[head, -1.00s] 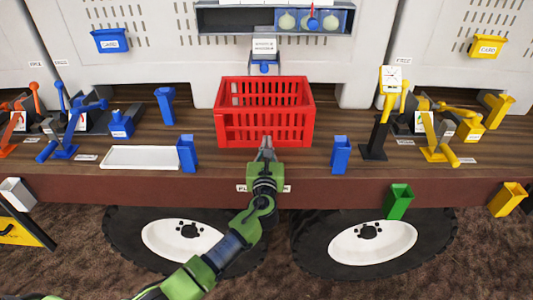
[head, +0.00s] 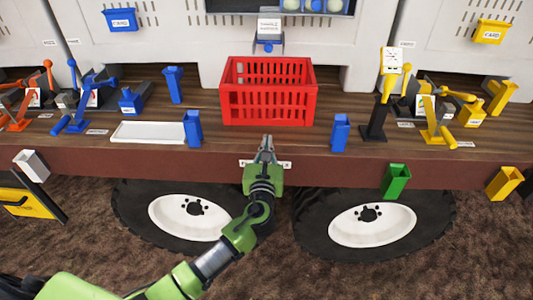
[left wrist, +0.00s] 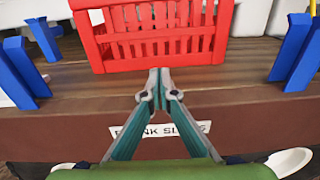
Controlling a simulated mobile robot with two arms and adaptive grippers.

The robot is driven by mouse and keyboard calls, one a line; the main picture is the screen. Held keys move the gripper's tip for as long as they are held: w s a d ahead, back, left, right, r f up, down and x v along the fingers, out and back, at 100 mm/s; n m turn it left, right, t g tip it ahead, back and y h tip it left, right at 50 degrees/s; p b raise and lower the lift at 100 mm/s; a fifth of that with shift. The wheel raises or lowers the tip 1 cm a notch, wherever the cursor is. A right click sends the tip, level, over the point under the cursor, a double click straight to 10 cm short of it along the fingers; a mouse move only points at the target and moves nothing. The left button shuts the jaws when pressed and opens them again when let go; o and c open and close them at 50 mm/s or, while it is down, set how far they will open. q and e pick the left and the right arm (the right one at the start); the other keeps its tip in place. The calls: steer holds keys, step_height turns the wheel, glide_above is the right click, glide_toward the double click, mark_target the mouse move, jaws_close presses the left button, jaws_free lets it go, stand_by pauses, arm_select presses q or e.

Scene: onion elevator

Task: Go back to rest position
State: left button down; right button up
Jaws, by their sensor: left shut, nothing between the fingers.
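My left gripper (head: 266,150) is in front of the wooden shelf's front edge, below the red crate. Its fingers are shut with nothing between them. It also shows in the left wrist view (left wrist: 160,82), with the fingertips together just short of the crate. The red crate (head: 268,107) stands upright on the shelf, apart from the gripper; I cannot see any contents. It also shows in the left wrist view (left wrist: 155,48). My right gripper is not in view.
A white tray (head: 148,132) and blue holders (head: 193,129) (head: 340,132) stand on the shelf (head: 290,140). Blue levers (head: 78,112) are at left, yellow levers (head: 432,125) at right. A green holder (head: 396,181) hangs on the front edge. Wheels (head: 370,215) are below; the space before the shelf is free.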

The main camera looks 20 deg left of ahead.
arm_select(q)
steer(key=s+a+f+n+g+h+b, duration=0.1)
steer(key=s+f+n+g, duration=0.4)
steer(key=f, duration=0.8)
steer(key=s+f+n+g+h, duration=0.1)
steer(key=s+f+n, duration=0.2)
steer(key=s+f, duration=0.8)
steer(key=s+a+f+n+g+h+b, duration=0.1)
steer(key=s+f+n+g, duration=0.25)
steer(key=f, duration=1.25)
steer(key=s+f+n+g, duration=0.2)
steer(key=s+f+n, duration=0.4)
steer(key=s, duration=0.7)
steer(key=s+f+n+g+h, duration=0.1)
steer(key=s+f+n, duration=0.5)
steer(key=s, duration=0.6)
steer(key=s+f+n+g, duration=0.4)
steer(key=s+f+n, duration=0.3)
steer(key=s, duration=0.6)
step_height(320, 180, down, 2)
steer(key=shift+s+a+h+b, duration=0.3)
steer(key=shift+b, duration=0.1)
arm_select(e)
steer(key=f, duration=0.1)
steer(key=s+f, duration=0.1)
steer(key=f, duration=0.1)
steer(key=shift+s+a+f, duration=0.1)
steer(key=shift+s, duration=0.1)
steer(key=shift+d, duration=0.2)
